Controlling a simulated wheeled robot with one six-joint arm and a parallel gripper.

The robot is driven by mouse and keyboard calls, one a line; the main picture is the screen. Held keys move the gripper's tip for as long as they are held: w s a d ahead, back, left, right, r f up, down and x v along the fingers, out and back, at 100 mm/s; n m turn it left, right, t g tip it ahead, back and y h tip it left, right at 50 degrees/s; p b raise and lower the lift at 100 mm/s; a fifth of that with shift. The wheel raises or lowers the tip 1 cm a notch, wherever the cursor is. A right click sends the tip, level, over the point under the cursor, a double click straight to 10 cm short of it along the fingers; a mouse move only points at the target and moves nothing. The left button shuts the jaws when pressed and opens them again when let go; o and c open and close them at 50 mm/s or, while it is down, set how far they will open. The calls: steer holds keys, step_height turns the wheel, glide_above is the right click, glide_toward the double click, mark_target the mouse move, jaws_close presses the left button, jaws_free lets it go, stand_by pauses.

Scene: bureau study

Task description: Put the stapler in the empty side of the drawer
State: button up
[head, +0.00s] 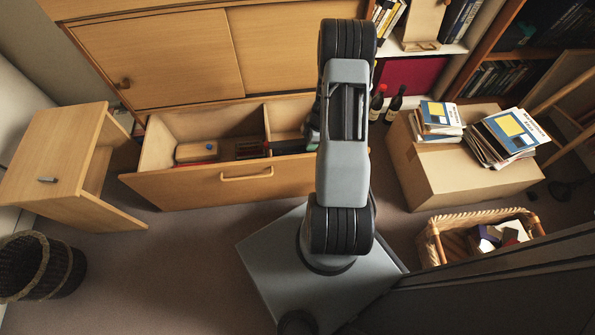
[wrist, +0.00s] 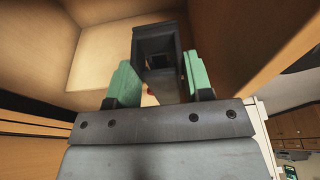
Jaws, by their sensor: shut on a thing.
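The drawer (head: 225,190) stands open below the cabinet, with a divider (head: 266,124) across it. Its left side holds several things; the part of the right side (head: 287,118) that I can see is bare. In the wrist view my gripper (wrist: 162,84) has its green-padded fingers shut on a dark grey, hollow-ended piece that I take for the stapler (wrist: 158,38). Pale wooden drawer walls (wrist: 97,55) surround it there. Whether it touches the drawer floor I cannot tell. In the head view my arm hides the stapler and most of the gripper, at the drawer's right side.
A small table (head: 50,150) stands left, a cardboard box (head: 460,175) with books right, a wicker basket (head: 440,238) front right. Two bottles (head: 394,104) stand behind my arm.

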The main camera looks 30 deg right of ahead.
step_height(320, 180, down, 27)
steer(key=b, duration=1)
steer(key=shift+r, duration=0.25)
steer(key=o, duration=1)
